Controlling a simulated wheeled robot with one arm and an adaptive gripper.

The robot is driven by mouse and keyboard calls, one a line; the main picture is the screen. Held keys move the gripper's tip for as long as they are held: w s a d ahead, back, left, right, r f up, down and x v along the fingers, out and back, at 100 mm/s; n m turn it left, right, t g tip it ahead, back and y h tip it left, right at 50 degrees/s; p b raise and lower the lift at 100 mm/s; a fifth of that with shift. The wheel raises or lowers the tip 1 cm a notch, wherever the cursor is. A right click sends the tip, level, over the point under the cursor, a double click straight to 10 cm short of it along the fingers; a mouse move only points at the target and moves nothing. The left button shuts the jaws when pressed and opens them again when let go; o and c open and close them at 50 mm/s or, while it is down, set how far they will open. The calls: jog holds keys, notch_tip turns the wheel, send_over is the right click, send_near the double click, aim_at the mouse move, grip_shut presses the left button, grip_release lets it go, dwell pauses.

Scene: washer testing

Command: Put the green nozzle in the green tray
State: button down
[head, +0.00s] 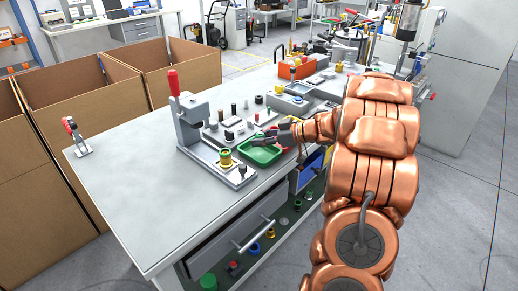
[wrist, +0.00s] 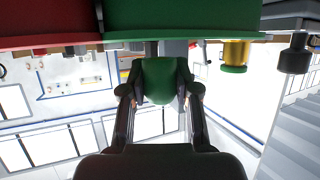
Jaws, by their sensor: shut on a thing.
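My gripper (wrist: 158,88) is shut on the green nozzle (wrist: 160,80), which sits between its two fingers in the wrist view. The green tray (wrist: 180,18) fills the top of the wrist view, just beyond the fingertips. In the head view the green tray (head: 262,155) lies near the bench's front edge, and my gripper (head: 279,135) is beside its upper right rim. I cannot make out the nozzle in the head view, nor tell whether it touches the tray.
A grey press with a red handle (head: 173,82) stands left of the tray. A yellow fitting (head: 226,158) is close to the tray's left side. A red tray (wrist: 50,22) adjoins the green one in the wrist view.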

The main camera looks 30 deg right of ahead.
aim_at(260, 155)
jog(key=shift+w+a, duration=0.15)
jog(key=shift+a, duration=0.25)
jog(key=shift+d+f, duration=0.1)
jog(key=shift+f, duration=1.7)
jog(key=shift+f, duration=0.15)
jog(key=c, duration=1.1)
grip_release()
jog(key=shift+c, duration=0.2)
jog(key=shift+d+r, duration=0.1)
jog(key=shift+r, duration=0.15)
jog(key=v, duration=1.2)
